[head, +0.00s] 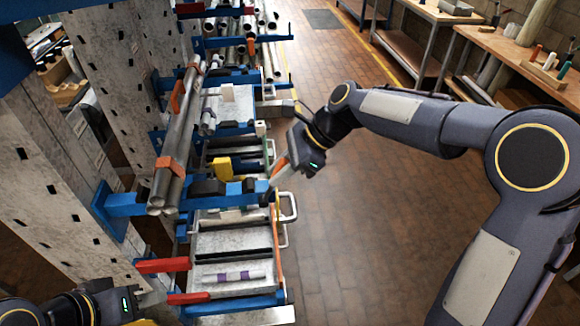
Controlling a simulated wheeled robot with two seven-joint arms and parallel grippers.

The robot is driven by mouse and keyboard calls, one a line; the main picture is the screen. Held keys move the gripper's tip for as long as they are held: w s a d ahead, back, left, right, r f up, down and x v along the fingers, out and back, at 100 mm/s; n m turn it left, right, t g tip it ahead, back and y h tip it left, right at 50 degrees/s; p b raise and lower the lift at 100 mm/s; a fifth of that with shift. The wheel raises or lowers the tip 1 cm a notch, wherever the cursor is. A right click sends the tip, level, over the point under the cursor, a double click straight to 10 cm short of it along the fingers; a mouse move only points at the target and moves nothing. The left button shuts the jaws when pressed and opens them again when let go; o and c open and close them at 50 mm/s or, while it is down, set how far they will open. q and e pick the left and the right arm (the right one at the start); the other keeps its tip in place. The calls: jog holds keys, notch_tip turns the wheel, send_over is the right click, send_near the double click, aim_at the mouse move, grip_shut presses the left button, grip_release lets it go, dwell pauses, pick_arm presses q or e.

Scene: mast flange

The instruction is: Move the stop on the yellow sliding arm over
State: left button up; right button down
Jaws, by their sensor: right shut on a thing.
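A yellow block (222,169) stands on the rack among dark blocks, behind the near blue arm (232,200). I cannot tell for sure whether it is part of the yellow sliding arm or its stop. My right gripper (271,188) points down at the right-hand end of that blue arm. It is shut on a small dark part there, which its fingers mostly hide.
Grey pipes (177,140) lie across the rack's left side, close to the uprights (55,190). A silver handle (289,207) sticks out beside my right gripper. Workbenches (500,50) stand at the upper right. The brick floor (345,225) right of the rack is clear.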

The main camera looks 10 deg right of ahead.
jog(key=a+h, duration=0.3)
jog(key=shift+r, duration=0.4)
jog(key=shift+a+h, duration=0.65)
jog(key=shift+h, duration=0.35)
jog(key=c, duration=1.2)
grip_release()
jog(key=shift+a, duration=0.1)
jog(key=shift+c, duration=0.2)
jog(key=v, duration=0.7)
jog(key=shift+r+b, duration=0.35)
jog(key=shift+b, duration=0.05)
